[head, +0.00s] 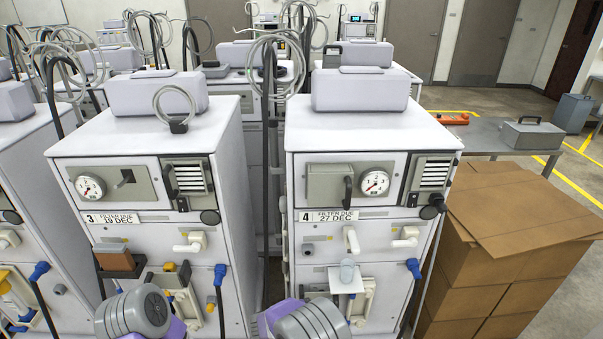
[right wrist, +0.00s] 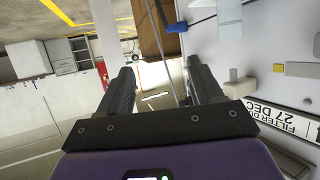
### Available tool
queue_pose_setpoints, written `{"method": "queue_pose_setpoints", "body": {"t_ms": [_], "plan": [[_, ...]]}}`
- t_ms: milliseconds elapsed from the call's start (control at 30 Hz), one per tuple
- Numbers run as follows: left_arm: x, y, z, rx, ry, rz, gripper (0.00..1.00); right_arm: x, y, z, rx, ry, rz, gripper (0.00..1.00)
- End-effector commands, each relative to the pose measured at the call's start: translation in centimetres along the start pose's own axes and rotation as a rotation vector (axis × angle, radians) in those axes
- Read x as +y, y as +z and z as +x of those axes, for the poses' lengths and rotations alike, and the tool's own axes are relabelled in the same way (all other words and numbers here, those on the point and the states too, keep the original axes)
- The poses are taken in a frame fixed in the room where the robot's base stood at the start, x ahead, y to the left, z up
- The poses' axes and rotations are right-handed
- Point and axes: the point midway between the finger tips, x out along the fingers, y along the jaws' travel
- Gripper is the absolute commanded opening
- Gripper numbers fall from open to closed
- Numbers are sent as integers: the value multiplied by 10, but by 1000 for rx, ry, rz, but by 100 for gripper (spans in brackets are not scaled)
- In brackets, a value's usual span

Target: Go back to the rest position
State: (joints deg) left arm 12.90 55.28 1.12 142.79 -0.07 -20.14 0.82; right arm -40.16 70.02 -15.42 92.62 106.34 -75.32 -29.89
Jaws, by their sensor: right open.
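My right gripper (right wrist: 163,85) shows in the right wrist view. Its two dark fingers are wide apart with nothing held between them, and floor shows behind. It is beside the machine labelled "FILTER DUE 27 DEC" (right wrist: 292,112), whose front fills the right of that view. In the head view that machine 4 (head: 372,135) stands right of centre, and machine 3 (head: 140,142) stands to its left. Grey and purple links of my two arms show low in front of them. My left gripper is not seen in the head view.
A small pale bottle (head: 347,270) stands on a white shelf on machine 4. A brown block (head: 118,262) sits at machine 3's front. Stacked cardboard boxes (head: 500,250) stand right of machine 4. A grey table (head: 490,137) is behind them. Open floor lies at the far right.

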Motion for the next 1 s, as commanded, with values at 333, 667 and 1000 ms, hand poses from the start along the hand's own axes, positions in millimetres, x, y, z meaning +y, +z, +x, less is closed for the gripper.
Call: {"method": "queue_pose_setpoints", "body": {"t_ms": [333, 667, 1000], "plan": [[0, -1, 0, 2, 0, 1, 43, 5, 24, 61, -106, -174, -108, 65], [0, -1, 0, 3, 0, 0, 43, 58, 105, 94, -490, -447, -307, 65], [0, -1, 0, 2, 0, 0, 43, 176, 176, 19, -1077, -704, -507, 65]]}}
